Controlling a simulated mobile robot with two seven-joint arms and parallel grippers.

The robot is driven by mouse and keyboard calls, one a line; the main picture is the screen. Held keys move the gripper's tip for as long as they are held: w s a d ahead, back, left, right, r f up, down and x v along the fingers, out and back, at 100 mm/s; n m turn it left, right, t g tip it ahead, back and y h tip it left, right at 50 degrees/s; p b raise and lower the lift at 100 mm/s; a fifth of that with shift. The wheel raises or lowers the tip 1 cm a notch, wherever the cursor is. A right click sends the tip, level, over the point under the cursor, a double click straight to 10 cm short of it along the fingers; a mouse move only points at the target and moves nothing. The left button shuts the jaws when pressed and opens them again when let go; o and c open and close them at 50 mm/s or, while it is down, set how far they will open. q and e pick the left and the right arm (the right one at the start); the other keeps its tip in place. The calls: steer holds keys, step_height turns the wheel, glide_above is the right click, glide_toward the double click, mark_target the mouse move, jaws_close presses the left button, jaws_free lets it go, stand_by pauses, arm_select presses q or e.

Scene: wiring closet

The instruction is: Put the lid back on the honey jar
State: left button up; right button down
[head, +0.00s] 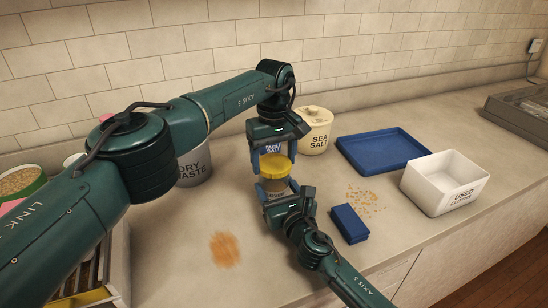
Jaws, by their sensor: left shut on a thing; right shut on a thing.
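The honey jar (276,185) stands near the middle of the counter, with amber-brown contents and a partly hidden label. The round yellow lid (277,166) is at the jar's mouth; I cannot tell whether it is seated or just above it. My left gripper (275,158) comes down from above and is shut on the lid. My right gripper (281,190) reaches in from the front and is shut on the jar's body. The fingers hide parts of the jar's sides.
A brown smear (225,249) is front left.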

arm_select(q)
steer(key=m, duration=0.4)
steer(key=shift+m, duration=0.3)
steer(key=m, duration=0.5)
steer(key=shift+m, duration=0.3)
steer(key=o, duration=0.9)
steer(key=shift+o, duration=0.2)
steer(key=shift+r, duration=2.25)
steer(key=shift+c, duration=0.3)
